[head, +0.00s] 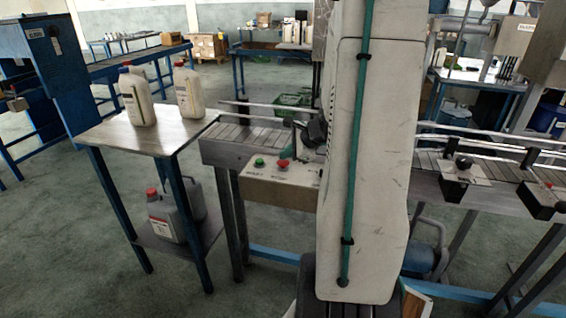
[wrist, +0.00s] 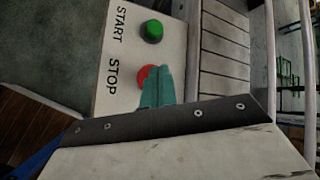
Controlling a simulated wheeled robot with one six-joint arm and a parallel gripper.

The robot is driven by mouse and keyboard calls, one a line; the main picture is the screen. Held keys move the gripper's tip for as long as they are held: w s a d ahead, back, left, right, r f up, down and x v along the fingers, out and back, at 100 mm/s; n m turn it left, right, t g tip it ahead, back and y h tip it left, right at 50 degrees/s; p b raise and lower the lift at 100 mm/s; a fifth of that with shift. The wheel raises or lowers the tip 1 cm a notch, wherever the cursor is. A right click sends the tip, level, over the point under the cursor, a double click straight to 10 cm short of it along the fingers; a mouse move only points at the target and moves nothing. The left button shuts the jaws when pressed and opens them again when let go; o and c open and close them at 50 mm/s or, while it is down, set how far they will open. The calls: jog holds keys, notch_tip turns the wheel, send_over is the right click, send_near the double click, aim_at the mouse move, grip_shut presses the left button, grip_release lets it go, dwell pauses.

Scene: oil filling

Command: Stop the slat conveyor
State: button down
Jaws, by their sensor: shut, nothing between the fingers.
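The control box (head: 280,186) with a green and a red button is fixed to the front side of the slat conveyor (head: 240,140). In the wrist view the green button (wrist: 151,31) is beside the word START. The red button (wrist: 146,76) is beside STOP, and my gripper (wrist: 160,75) partly covers it. My gripper is shut and empty, with its teal fingertips over or at the red button; I cannot tell whether they touch it. In the head view the red button (head: 283,163) shows just left of my arm, which hides part of the box and conveyor.
A metal table (head: 150,133) left of the conveyor holds two white jugs (head: 136,97). Grey jugs (head: 165,215) stand on its lower shelf. Conveyor rails (head: 265,106) run behind the box. Other small boxes (head: 453,175) are on the conveyor at right. Open floor lies at front left.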

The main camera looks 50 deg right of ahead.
aim_at(286, 163)
jog(key=shift+f, duration=0.5)
dwell(0.6)
dwell(0.3)
jog(key=shift+r, duration=0.9)
jog(key=shift+r, duration=2.5)
